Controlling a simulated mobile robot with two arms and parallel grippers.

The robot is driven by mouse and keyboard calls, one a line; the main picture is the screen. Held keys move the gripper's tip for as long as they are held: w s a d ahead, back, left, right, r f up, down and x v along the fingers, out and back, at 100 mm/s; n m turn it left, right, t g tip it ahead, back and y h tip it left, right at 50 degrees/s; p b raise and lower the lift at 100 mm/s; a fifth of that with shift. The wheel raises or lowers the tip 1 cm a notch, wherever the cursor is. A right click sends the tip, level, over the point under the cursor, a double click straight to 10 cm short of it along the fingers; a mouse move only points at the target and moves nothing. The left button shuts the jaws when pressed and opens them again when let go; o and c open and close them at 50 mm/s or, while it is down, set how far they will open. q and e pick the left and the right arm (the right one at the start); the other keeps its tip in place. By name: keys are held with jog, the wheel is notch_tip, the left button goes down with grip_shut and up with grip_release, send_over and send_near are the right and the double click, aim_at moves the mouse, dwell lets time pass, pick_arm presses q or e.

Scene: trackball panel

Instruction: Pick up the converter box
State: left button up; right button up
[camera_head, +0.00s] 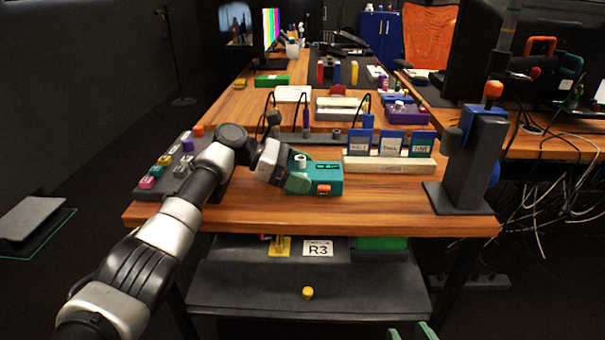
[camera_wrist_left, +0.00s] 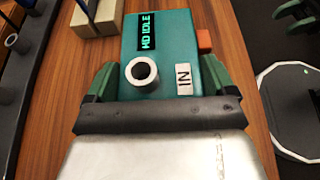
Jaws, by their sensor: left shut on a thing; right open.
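The converter box (camera_head: 322,180) is a teal box with an orange block on its front and a grey knob on top. In the left wrist view the box (camera_wrist_left: 165,38) shows "HD IDLE" and "IN" labels and a round grey socket. My left gripper (camera_head: 298,181) is shut on it, with one green finger on each side (camera_wrist_left: 158,72). I cannot tell whether the box touches the table. My right gripper (camera_head: 412,331) shows only its green fingertips at the bottom edge of the head view, open and apart from the box.
A beige stand with blue cards (camera_head: 388,164) is just behind and right of the box. A dark post (camera_head: 473,160) stands at the table's right corner. A button panel (camera_head: 172,172) lies left. The wooden table (camera_head: 240,212) is bare in front. A dark shelf (camera_head: 250,285) sits below.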

aim_at(301, 160)
pick_arm(q)
notch_tip(301, 160, up, 4)
jog(key=shift+p, duration=0.75)
jog(key=s+d+r, duration=0.1)
jog(key=d+r+p, duration=0.1)
jog(key=d, duration=0.1)
jog(key=s+d+r, duration=0.1)
jog(key=shift+s+d+p, duration=0.3)
jog(key=shift+d+p, duration=0.1)
jog(key=s+d+r+p, duration=0.1)
jog(key=s+d+r, duration=0.2)
jog(key=d, duration=0.2)
jog(key=shift+d+r, duration=0.2)
jog(key=shift+d, duration=0.05)
pick_arm(e)
jog(key=s+d+f+g+h, duration=0.1)
jog(key=s+d+f+g, duration=0.1)
jog(key=s+f+g, duration=0.2)
jog(key=s+d+f+g+h, duration=0.2)
jog(key=s+d+f+g, duration=0.1)
jog(key=s+g, duration=0.5)
jog(key=shift+s+f+m, duration=0.3)
jog(key=shift+f, duration=0.1)
pick_arm(q)
jog(key=shift+p, duration=0.3)
